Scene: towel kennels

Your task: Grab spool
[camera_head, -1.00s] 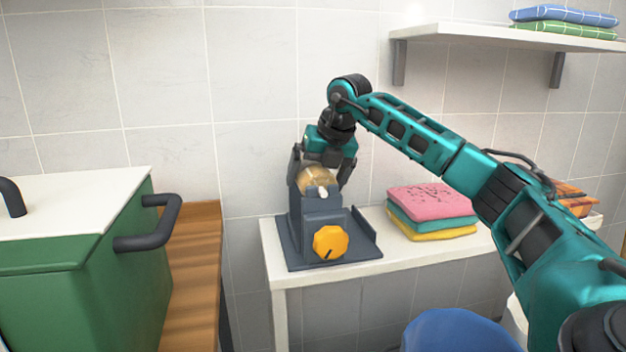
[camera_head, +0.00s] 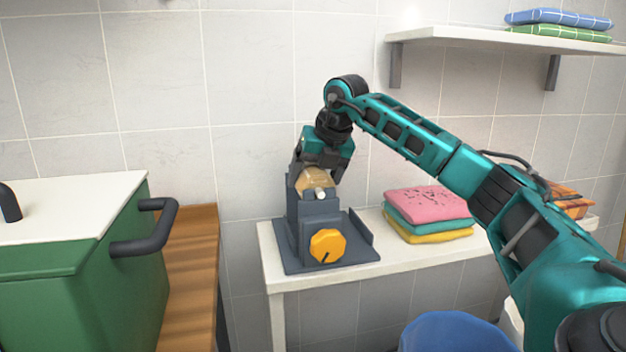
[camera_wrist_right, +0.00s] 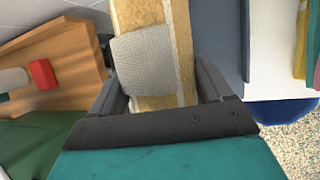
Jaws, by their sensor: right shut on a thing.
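The tan spool (camera_head: 313,180) sits in the top of a dark grey holder (camera_head: 318,222) with an orange knob (camera_head: 327,246) on its front. A small white end shows on the near side of the spool. My right gripper (camera_head: 319,171) points down from above and is shut on the spool. In the right wrist view the spool (camera_wrist_right: 147,16), tan with a grey textured patch, lies between the two dark fingers. Part of the spool is hidden by the gripper and holder. My left gripper is not in view.
The holder stands on a white shelf table (camera_head: 400,258). Folded pink, teal and yellow towels (camera_head: 428,212) lie to its right. A green cabinet (camera_head: 85,275) with a dark handle is at left. A blue bin (camera_head: 455,333) is below. A wall shelf (camera_head: 500,36) holds towels.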

